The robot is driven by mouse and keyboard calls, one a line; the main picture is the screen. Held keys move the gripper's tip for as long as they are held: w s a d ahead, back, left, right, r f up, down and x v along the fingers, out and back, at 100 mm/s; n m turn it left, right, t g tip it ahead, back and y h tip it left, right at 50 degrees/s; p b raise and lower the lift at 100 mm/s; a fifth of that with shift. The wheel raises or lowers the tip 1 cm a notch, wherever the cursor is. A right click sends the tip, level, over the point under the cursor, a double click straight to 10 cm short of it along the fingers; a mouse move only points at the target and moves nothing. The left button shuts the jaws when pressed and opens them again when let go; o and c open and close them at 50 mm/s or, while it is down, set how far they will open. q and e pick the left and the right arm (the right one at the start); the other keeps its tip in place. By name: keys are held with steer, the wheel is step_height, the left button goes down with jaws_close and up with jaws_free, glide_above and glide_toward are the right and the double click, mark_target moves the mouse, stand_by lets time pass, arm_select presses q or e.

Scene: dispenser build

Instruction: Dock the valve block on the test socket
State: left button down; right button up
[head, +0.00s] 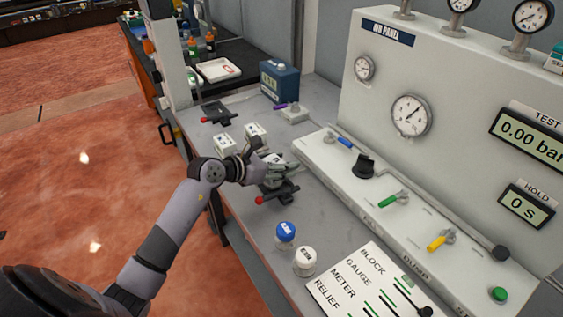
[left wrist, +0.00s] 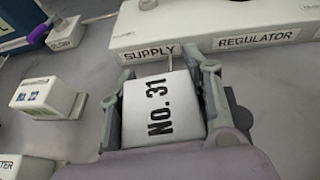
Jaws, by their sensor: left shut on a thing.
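My left gripper (head: 274,170) is shut on a white block marked "No. 31" (left wrist: 160,108), which I take to be the valve block. In the left wrist view the block sits between both fingers (left wrist: 164,72). In the head view the gripper mostly hides it. A dark fixture with a red-knobbed lever (head: 283,191), perhaps the test socket, is directly under the gripper on the grey bench (head: 258,228). I cannot tell whether the block touches it. My right gripper is not in view.
Two white blocks (head: 224,147) (head: 256,132) stand behind the gripper. Another red-knobbed fixture (head: 216,113) lies farther back. A blue-topped jar (head: 285,232) and a white-topped jar (head: 304,261) stand nearer. The panel's valve ledge (head: 345,178) borders the bench on the right.

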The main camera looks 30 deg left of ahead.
arm_select(q)
steer(key=c, duration=1.2)
jaws_free()
steer(key=shift+o, duration=0.4)
steer(key=shift+f, duration=0.1)
steer(key=shift+p+v, duration=1.1)
steer(key=shift+v, duration=1.85)
steer(key=shift+p+v, duration=0.55)
steer(key=shift+v, duration=2.1)
